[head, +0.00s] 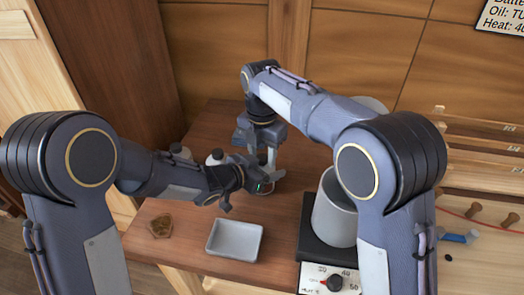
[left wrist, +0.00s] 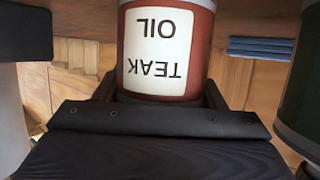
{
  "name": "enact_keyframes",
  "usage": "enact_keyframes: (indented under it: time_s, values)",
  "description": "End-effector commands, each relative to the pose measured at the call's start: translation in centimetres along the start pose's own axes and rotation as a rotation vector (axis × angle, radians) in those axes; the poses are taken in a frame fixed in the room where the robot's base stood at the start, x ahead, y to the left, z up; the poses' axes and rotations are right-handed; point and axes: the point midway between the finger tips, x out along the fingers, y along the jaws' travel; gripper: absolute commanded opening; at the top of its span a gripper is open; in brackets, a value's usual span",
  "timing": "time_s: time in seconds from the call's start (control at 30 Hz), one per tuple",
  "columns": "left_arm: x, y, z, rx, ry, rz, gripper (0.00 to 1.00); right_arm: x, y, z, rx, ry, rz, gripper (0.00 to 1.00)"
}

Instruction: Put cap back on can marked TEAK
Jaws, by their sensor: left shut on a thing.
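The red can marked TEAK OIL (left wrist: 204,60) fills the upper middle of the left wrist view, its white label upside down in the picture. My left gripper (left wrist: 160,98) is shut on this can, a finger at each side. In the head view my left gripper (head: 262,184) is over the table, and the can is mostly hidden by the grippers. My right gripper (head: 263,154) points down just above my left gripper. Whether its fingers are closed on something is too small to tell. I cannot make out the cap.
A grey tray (head: 235,239) and an amber dish (head: 160,226) lie at the table's front. A grey pot (head: 334,212) stands on a dialled hot plate (head: 312,275) at right. Pale-topped containers (head: 214,157) stand behind my left arm. A dark green can (left wrist: 300,100) is near the left gripper.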

Motion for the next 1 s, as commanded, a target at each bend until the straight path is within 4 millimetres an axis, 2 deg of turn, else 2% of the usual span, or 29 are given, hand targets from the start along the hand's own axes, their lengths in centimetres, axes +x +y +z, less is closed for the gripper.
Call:
enact_keyframes:
  time_s: [0.03, 0.3, 0.47, 0.73, 0.83, 1.0]
  values:
    - [0.00, 0.01, 0.00, 0.000, 0.000, 0.000, 0.00, 0.00, 0.00, 0.00, 0.000, 0.000, 0.000, 0.35]
    - [0.00, 0.01, 0.00, 0.000, 0.000, 0.000, 0.00, -0.02, 0.01, 0.00, 0.000, 0.000, 0.000, 0.01]
    - [0.00, 0.01, 0.00, 0.000, 0.000, 0.000, 0.00, -0.02, 0.01, -0.01, 0.076, 0.000, 0.001, 0.01]
    - [0.00, 0.02, -0.01, 0.000, 0.000, 0.000, 0.00, -0.01, 0.02, 0.00, 0.498, 0.001, 0.001, 0.01]
    - [0.01, 0.02, -0.01, 0.000, 0.000, 0.000, 0.00, -0.01, 0.02, -0.01, 0.563, 0.000, 0.001, 0.01]
    - [0.01, 0.03, -0.01, 0.000, 0.000, 0.001, 0.00, -0.01, 0.03, 0.00, 0.571, 0.000, 0.001, 0.01]
